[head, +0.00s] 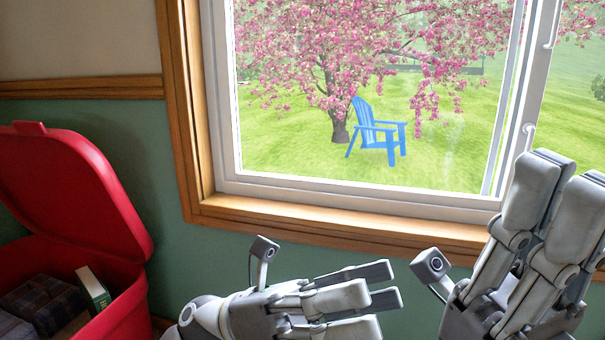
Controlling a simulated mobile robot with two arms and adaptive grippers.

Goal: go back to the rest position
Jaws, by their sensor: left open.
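My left gripper (388,284) is at the bottom centre, in front of the green wall below the window. Its fingers point right, are apart and hold nothing that I can see. My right gripper (562,190) is at the right edge, in front of the window's lower right corner. Its grey fingers point up, and its far side is cut off by the frame, so its opening is unclear. Nothing shows between its fingers. No piano is visible.
A red bin (125,312) with its lid (75,190) raised stands at the lower left, holding dark books and a green book (93,289). A wood-framed window (330,226) fills the middle and right. Outside are a blue chair (375,133) and a blossoming tree.

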